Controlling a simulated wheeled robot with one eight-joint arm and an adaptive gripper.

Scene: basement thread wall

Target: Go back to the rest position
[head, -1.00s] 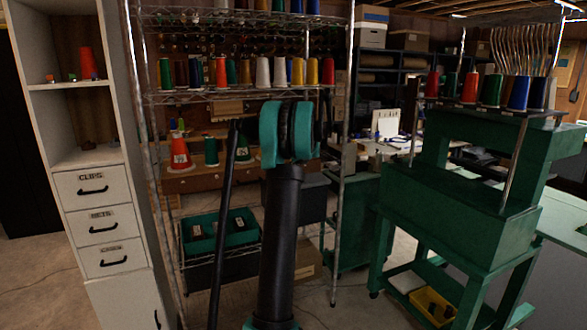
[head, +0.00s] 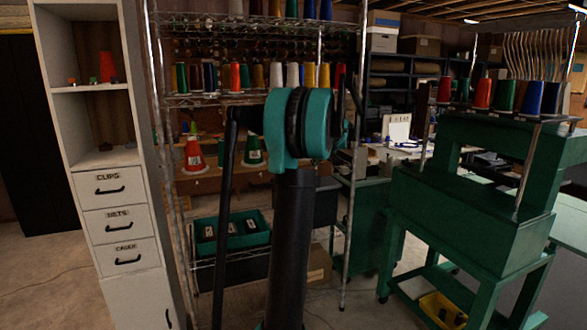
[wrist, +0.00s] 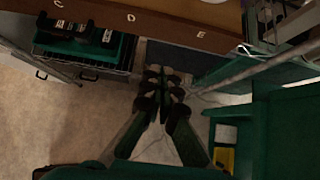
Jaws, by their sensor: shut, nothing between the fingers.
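My gripper (wrist: 163,85) shows in the wrist view, with its fingers drawn together over the floor and nothing held between them. It points toward a brown wooden shelf edge (wrist: 160,17) lettered C, D and E, and is apart from it. In the head view my arm rises in front of the wire rack, and its black and teal parts hide some of the shelves; the gripper itself cannot be made out there.
A wire rack (head: 235,98) with thread cones stands ahead. A teal bin (head: 233,231) sits on its lower shelf. A white cabinet (head: 106,165) with drawers is at left, a green machine (head: 470,205) at right. Pale floor (head: 45,270) is clear at left.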

